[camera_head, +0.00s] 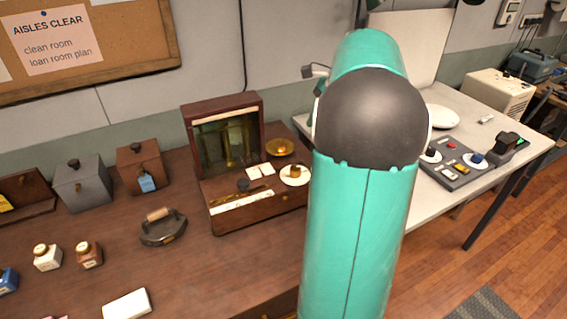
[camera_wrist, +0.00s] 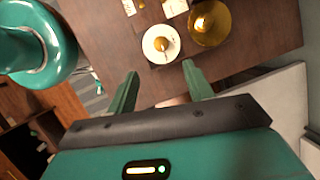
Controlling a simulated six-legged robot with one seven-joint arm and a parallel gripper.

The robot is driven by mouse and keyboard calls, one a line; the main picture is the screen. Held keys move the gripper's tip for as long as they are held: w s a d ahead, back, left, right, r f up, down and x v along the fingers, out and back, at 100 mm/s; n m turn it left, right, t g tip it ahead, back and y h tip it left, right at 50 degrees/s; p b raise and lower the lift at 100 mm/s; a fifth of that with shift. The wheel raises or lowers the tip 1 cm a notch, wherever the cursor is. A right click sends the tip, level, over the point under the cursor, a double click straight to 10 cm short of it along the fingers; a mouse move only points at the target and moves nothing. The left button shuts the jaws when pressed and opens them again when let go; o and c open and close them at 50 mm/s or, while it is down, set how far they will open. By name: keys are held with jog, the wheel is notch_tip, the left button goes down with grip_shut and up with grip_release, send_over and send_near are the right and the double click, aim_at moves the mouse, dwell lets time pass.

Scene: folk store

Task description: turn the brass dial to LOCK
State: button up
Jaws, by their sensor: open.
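The brass dial (camera_head: 295,170) sits on a round white plate at the right front of an open wooden box (camera_head: 228,217). In the wrist view the dial (camera_wrist: 164,44) shows as a brass knob on its white disc. My gripper (camera_wrist: 158,70) is open and empty, with its two green fingers apart. In the picture the dial lies just beyond the fingertips, roughly between them; no contact shows. My arm hides the gripper in the head view. I cannot read any LOCK mark or the dial's setting.
A brass pan (camera_head: 280,147) stands close behind the dial and also shows in the wrist view (camera_wrist: 209,22). A flat iron (camera_head: 163,228), small boxes and bottles stand left on the wooden table. A pale table (camera_head: 450,195) with a control panel (camera_head: 467,165) is at right.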

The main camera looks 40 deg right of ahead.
aim_at(296, 167)
jog(key=x, duration=1.3)
jog(key=shift+d+f, duration=0.15)
jog(key=shift+f, duration=0.3)
jog(key=c, duration=1)
